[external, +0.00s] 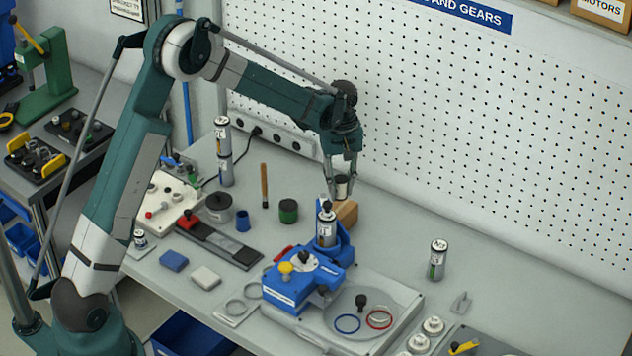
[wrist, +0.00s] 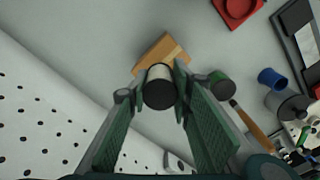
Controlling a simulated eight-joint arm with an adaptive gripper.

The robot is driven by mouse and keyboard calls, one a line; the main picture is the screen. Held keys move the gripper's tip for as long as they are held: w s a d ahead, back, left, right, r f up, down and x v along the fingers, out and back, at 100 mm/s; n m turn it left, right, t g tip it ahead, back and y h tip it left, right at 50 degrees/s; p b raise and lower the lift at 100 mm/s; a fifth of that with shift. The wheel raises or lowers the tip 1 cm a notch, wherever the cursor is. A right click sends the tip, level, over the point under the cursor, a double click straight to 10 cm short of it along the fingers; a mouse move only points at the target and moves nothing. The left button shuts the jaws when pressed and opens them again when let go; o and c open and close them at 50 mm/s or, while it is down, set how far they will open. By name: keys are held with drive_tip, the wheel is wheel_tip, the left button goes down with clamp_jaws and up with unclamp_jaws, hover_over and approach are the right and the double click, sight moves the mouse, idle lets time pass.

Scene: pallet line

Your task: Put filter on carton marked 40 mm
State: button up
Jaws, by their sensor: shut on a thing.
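My gripper (external: 342,178) is shut on a small cylinder, the filter (external: 342,187), with a dark end and a pale side. In the wrist view my gripper (wrist: 158,95) has one finger on each side of the filter (wrist: 159,88), whose dark round end faces the camera. A tan carton (external: 347,212) sits on the bench just below the filter, partly hidden by the blue fixture. In the wrist view the carton (wrist: 165,48) shows behind the filter, which overlaps its near edge. I cannot read any mark on the carton, nor tell the gap between them.
A blue fixture (external: 290,284) with an upright silver cylinder (external: 326,225) stands close in front of the carton. A green-and-black cylinder (external: 288,211) and a blue cup (external: 243,221) stand to the left. The pegboard wall (external: 450,130) rises behind.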

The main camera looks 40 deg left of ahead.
sight(340, 197)
drive_tip(key=shift+f, duration=0.3)
drive_tip(key=shift+f, duration=1.85)
drive_tip(key=shift+f, duration=0.2)
drive_tip(key=o, duration=0.8)
drive_tip(key=shift+c, duration=0.2)
drive_tip(key=shift+r, duration=0.25)
wheel_tip(340, 197, up, 12)
